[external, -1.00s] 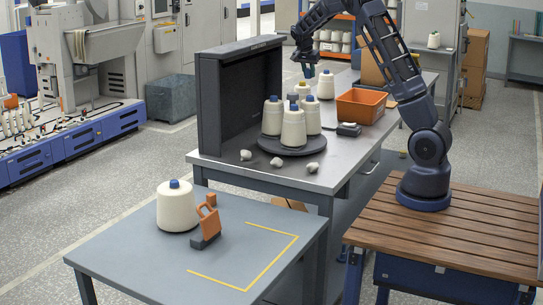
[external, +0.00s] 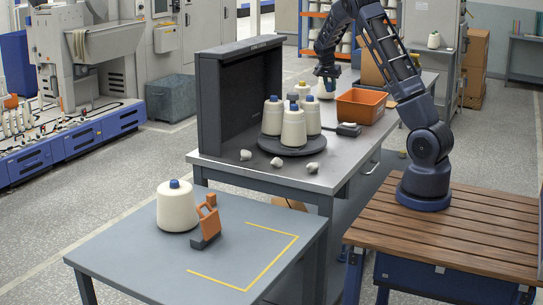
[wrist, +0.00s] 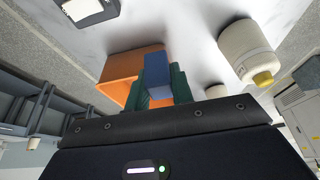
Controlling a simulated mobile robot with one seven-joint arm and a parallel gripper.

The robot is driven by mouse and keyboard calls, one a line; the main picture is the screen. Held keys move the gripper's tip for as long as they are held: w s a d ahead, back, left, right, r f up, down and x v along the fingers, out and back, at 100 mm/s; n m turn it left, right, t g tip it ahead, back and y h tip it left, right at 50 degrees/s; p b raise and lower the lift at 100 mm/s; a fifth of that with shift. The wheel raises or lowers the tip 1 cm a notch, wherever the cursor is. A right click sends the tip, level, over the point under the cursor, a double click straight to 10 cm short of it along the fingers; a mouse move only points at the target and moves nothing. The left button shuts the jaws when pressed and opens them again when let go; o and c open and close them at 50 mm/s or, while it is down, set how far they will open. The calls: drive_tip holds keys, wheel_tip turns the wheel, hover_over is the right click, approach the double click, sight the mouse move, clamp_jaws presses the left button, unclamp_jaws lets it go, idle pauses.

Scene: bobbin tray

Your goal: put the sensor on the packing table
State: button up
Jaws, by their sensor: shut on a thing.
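My gripper (external: 327,78) is over the far part of the grey workbench, in front of a cream yarn cone. In the wrist view its green fingers (wrist: 158,92) are shut on a blue block (wrist: 156,72), which may be the sensor; no label shows. In the external view the held block cannot be made out. The grey table with a yellow corner marking (external: 225,225), seemingly the packing table, stands in the foreground, well away from my gripper. The marked area is bare.
An orange bin (external: 361,105) and a small dark device (external: 348,130) are on the workbench (external: 215,160). A dark upright panel (external: 225,105) and a round stand (external: 285,147) with several cones are nearby. A cone (external: 177,207) and an orange-grey tool (external: 208,222) occupy the front table's left.

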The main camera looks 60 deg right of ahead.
sight(330, 127)
wheel_tip(330, 127, down, 17)
drive_tip(key=shift+f, duration=0.1)
idle(0.5)
drive_tip(key=shift+f, duration=0.1)
drive_tip(key=o, duration=1)
